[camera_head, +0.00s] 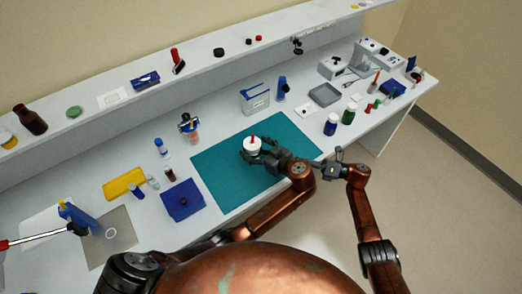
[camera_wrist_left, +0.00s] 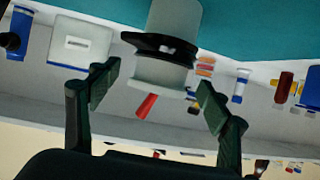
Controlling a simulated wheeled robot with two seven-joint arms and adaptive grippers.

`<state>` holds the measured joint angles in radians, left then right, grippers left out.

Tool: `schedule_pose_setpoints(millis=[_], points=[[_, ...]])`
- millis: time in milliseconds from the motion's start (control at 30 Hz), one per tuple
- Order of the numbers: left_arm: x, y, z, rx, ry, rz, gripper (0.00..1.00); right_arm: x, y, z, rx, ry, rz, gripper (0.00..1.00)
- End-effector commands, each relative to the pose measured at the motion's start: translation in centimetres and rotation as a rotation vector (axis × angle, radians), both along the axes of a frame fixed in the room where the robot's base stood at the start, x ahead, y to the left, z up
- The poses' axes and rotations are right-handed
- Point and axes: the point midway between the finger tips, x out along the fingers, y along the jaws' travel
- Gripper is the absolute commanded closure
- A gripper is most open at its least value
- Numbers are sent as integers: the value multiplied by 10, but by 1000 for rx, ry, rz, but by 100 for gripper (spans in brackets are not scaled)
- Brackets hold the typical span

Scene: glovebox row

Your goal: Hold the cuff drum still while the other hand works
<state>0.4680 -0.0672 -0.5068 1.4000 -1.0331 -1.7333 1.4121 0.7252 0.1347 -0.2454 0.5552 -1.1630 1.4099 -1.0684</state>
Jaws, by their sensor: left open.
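The cuff drum (camera_head: 252,145) is a small white cylinder with a red piece on top, standing on the teal mat (camera_head: 222,185). In the left wrist view, which is upside down, the drum (camera_wrist_left: 160,72) shows a black band around its middle. My left gripper (camera_head: 260,154) is open at the drum. In the left wrist view the two fingers of my left gripper (camera_wrist_left: 158,93) are spread, one on each side of the drum, with gaps visible. My right gripper (camera_head: 332,169) is off the mat's right edge, empty as far as I see, its jaw opening unclear.
A blue bottle (camera_head: 331,124) and a green bottle (camera_head: 349,113) stand right of the mat. A grey tray (camera_head: 325,95) lies behind them. A blue folded pouch (camera_head: 181,201) and a yellow block (camera_head: 124,184) lie left. A raised shelf (camera_head: 206,71) runs along the back.

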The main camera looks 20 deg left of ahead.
Motion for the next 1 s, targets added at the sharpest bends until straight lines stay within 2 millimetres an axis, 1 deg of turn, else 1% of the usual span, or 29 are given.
schedule_pose_setpoints(millis=[33,200,533,1000], points=[[4,6,-2,3,-1,1,29,0,0,0,0,0,0,71],[11,16,-7,1,-1,-1,29,0,0,0,0,0,0,71],[12,18,-9,0,-1,-2,29,0,0,0,0,0,0,71],[12,18,-9,0,-1,-2,61,0,0,0,0,0,0,71]])
